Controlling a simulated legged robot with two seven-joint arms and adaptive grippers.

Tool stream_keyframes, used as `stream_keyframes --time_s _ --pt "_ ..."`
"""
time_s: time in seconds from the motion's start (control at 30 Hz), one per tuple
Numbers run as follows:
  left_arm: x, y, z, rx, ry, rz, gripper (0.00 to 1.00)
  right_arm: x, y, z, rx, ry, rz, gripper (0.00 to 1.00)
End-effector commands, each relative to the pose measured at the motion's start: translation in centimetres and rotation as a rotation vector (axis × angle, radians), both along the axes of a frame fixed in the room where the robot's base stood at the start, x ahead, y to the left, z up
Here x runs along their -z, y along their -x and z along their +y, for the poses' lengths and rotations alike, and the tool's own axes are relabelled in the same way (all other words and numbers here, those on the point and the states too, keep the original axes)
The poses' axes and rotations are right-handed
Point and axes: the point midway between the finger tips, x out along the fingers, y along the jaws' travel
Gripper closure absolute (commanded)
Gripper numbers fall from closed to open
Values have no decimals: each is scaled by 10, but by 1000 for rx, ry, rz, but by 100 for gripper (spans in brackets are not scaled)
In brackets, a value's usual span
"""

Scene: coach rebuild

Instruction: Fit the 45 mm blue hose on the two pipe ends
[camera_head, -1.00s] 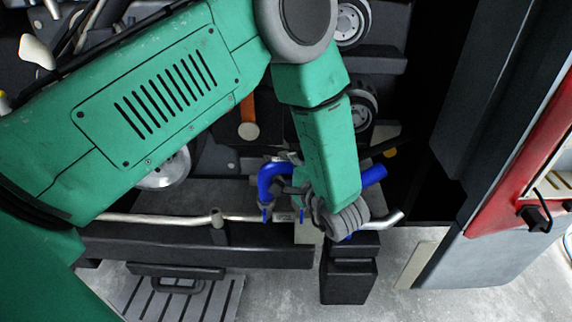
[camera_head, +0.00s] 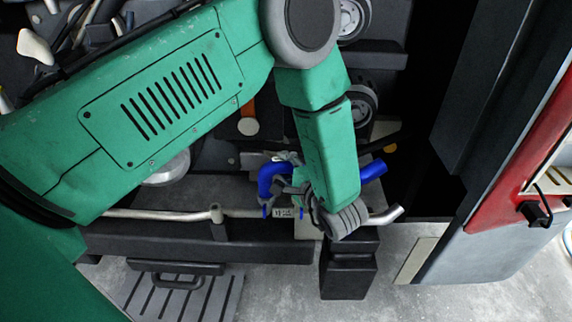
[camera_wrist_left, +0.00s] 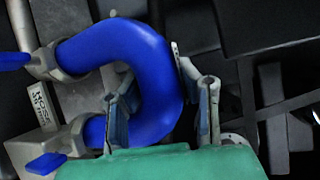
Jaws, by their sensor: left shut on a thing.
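The blue hose (camera_head: 267,180) is a bent U in the head view, partly behind my left arm. My left gripper (camera_wrist_left: 157,82) is shut on its bend, one finger on each side, in the left wrist view. There the upper leg of the hose (camera_wrist_left: 100,45) meets a grey collar (camera_wrist_left: 45,62) with a blue tab. The lower leg ends near a second grey collar (camera_wrist_left: 78,135) with a blue tab. I cannot tell how far the hose sits on the pipe ends. My right gripper is not in view.
Another blue hose piece (camera_head: 372,171) shows right of my forearm; its link is hidden. A metal pipe (camera_head: 150,215) runs along a dark beam (camera_head: 180,241). A bent pipe end (camera_head: 385,216) juts right. A red-edged panel (camera_head: 510,165) stands at the right, with open floor below.

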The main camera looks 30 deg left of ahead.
Motion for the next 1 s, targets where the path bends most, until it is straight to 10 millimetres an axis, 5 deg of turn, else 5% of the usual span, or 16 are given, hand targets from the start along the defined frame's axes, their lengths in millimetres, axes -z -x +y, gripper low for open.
stream_keyframes --time_s 0.67,0.7,0.73,0.97,1.0 --pt "14 0 0 0 0 1 100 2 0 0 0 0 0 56" --pt "14 0 0 1 2 2 61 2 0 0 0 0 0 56" --pt "14 0 0 1 2 2 51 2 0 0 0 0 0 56" --pt "13 0 0 0 0 1 47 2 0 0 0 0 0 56" --pt "14 0 0 0 1 2 40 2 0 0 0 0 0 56"
